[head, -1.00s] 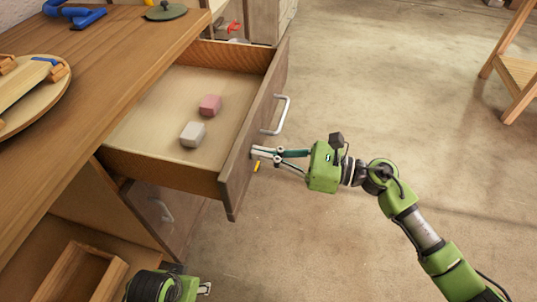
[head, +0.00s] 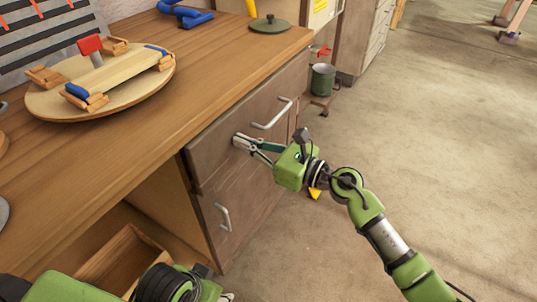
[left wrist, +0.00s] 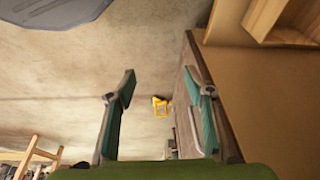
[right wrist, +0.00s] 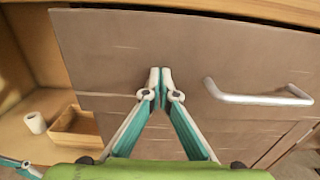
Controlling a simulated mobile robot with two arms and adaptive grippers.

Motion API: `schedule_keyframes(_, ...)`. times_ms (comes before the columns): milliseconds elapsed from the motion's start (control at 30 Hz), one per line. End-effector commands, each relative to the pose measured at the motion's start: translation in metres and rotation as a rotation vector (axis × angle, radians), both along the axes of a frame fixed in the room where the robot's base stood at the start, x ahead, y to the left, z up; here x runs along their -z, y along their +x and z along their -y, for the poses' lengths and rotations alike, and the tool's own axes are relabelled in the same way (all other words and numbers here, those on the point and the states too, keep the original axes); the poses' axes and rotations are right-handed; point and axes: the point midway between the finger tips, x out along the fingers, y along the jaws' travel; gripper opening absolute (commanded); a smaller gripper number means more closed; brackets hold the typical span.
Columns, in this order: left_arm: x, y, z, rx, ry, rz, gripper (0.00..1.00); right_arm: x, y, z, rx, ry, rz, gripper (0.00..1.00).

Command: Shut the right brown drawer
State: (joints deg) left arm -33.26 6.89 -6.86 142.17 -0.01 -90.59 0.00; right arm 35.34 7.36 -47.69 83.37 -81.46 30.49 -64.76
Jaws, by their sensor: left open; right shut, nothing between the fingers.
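The right brown drawer (head: 225,140) is in the workbench, its front close under the worktop and about flush with the cabinet in the head view. Its inside is hidden. Its metal handle (head: 272,113) also shows in the right wrist view (right wrist: 258,98). My right gripper (head: 237,139) is shut and empty, its fingertips at the drawer front left of the handle; in the right wrist view the tips (right wrist: 160,72) appear to touch it. My left gripper (left wrist: 165,110) is open and empty in the left wrist view; in the head view only part of it shows at the bottom.
A brown cupboard door (head: 240,205) with a handle is below the drawer. A wooden box (head: 125,262) sits on the lower shelf at left. A round board with a clamped lath (head: 120,82) and a green lid (head: 269,24) stand on the worktop.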

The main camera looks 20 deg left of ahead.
Motion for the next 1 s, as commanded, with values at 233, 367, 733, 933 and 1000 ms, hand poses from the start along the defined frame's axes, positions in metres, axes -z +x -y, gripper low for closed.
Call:
schedule_keyframes(233,0.008,0.000,0.000,0.000,0.000,0.000,0.48,0.001,0.008,-0.029,0.000,0.000,0.000,0.00)
schedule_keyframes(367,0.009,0.003,0.000,0.000,-0.002,0.011,0.48,0.001,0.009,-0.035,0.000,0.000,-0.001,0.00)
schedule_keyframes(733,0.006,0.010,0.003,0.003,-0.007,0.039,0.48,-0.002,0.010,-0.038,0.001,0.003,0.001,0.00)
schedule_keyframes(933,0.007,0.011,0.003,0.004,-0.009,0.046,0.48,-0.002,0.011,-0.036,0.002,0.005,0.002,0.00)
schedule_keyframes(1000,0.005,0.023,0.007,0.007,-0.018,0.087,0.48,-0.001,0.013,-0.032,0.003,0.004,0.003,0.00)
